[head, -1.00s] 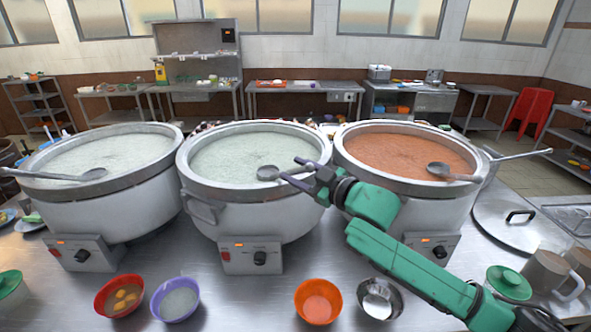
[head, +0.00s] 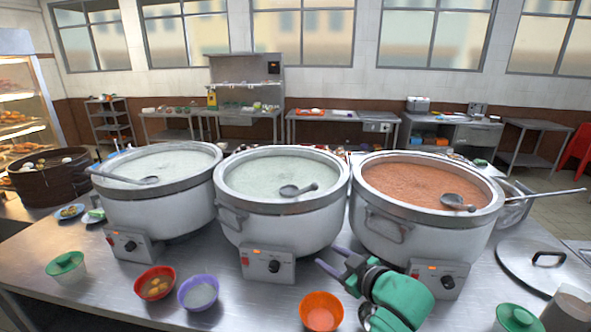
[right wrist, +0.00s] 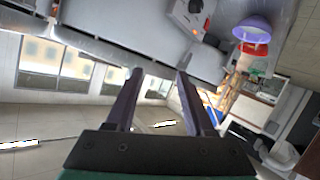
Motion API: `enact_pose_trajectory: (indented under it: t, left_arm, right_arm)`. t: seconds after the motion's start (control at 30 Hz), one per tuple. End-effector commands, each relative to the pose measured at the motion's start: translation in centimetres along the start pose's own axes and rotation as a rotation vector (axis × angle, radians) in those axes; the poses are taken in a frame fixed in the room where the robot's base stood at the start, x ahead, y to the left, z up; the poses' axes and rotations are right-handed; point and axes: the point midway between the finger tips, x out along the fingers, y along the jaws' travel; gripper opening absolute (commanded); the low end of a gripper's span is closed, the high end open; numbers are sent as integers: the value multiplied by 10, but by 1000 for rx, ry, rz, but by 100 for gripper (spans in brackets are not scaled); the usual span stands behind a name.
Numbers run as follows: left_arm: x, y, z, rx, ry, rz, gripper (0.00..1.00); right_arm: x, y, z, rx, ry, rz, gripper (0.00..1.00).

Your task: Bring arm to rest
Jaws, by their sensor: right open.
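My right gripper (head: 337,265) is in the lower middle of the head view, in front of the middle and right stockpots. Its two fingers are apart with nothing between them, as the right wrist view (right wrist: 157,75) also shows. The middle pot (head: 283,222) holds pale congee, with a dark ladle (head: 298,190) resting in it. The right pot (head: 415,235) holds orange-red congee and another ladle (head: 457,203). The left pot (head: 160,212) holds pale congee with a ladle at its rim. My left gripper is in neither view.
An orange bowl (head: 321,312), a purple bowl (head: 198,293) and a red bowl (head: 155,284) stand along the counter's front. A pot lid (head: 530,268) lies at the right. Bare steel counter (head: 245,305) shows between the purple and orange bowls.

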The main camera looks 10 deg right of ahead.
Motion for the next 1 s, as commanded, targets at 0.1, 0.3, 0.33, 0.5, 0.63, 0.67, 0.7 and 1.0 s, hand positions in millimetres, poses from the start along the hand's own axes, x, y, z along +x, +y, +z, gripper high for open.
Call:
enact_pose_trajectory:
  t: [0.1, 0.3, 0.33, 0.5, 0.63, 0.67, 0.7, 1.0]
  left_arm:
    - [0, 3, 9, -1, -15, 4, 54]
    - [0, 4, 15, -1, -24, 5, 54]
    - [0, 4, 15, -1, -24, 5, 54]
    - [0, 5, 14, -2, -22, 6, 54]
    - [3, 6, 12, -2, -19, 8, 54]
    - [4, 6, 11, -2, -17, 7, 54]
    - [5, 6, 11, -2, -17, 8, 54]
    - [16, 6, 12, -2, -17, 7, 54]
  right_arm:
    - [-35, -40, 79, 149, -264, 7, 54]
    - [-103, -69, 164, 299, -594, 37, 54]
    - [-113, -73, 173, 317, -635, 40, 54]
    - [-169, -91, 216, 413, -846, 57, 54]
    - [-194, -105, 248, 460, -966, 61, 54]
    - [-186, -108, 259, 457, -970, 58, 54]
    - [-178, -111, 272, 456, -974, 56, 54]
    - [-137, -154, 393, 455, -1022, 30, 54]
